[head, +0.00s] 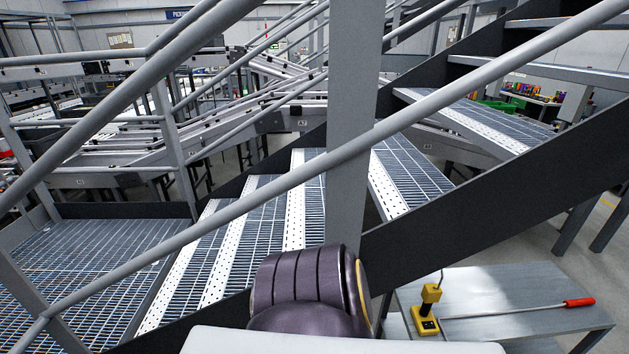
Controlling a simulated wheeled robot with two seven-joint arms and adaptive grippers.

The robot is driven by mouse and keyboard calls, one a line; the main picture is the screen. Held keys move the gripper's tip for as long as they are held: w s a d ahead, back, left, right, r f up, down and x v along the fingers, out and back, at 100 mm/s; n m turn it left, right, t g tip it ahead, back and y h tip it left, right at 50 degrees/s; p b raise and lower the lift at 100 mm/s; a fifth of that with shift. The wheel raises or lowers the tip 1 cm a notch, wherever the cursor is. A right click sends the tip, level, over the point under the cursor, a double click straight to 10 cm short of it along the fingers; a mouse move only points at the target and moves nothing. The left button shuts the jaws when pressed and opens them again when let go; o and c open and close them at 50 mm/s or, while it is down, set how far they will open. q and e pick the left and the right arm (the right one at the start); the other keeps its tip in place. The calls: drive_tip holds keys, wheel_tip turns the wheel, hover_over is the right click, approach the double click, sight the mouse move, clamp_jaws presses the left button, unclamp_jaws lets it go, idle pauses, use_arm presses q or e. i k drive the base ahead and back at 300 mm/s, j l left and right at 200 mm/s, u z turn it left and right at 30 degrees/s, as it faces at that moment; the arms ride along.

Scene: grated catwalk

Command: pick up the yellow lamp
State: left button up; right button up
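The yellow lamp (426,312) stands on a grey metal table at the lower right, near the table's left side. It has a flat yellow base with dark spots, a dark neck and a yellow block on top. A thin dark line rises above it. Neither of my grippers shows in the head view. A dark ribbed rounded part and a white surface at the bottom centre look like parts of my own body.
The grey metal table (512,285) also bears a long thin rod with a red handle (579,302), right of the lamp. The table's far middle is clear.

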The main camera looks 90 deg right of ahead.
sight(431, 293)
drive_tip(key=z, duration=0.5)
drive_tip(key=l+z, duration=0.1)
drive_tip(key=z, duration=1.35)
drive_tip(key=i+z, duration=0.1)
drive_tip(key=z, duration=0.4)
drive_tip(key=l+z, duration=0.1)
drive_tip(key=z, duration=0.4)
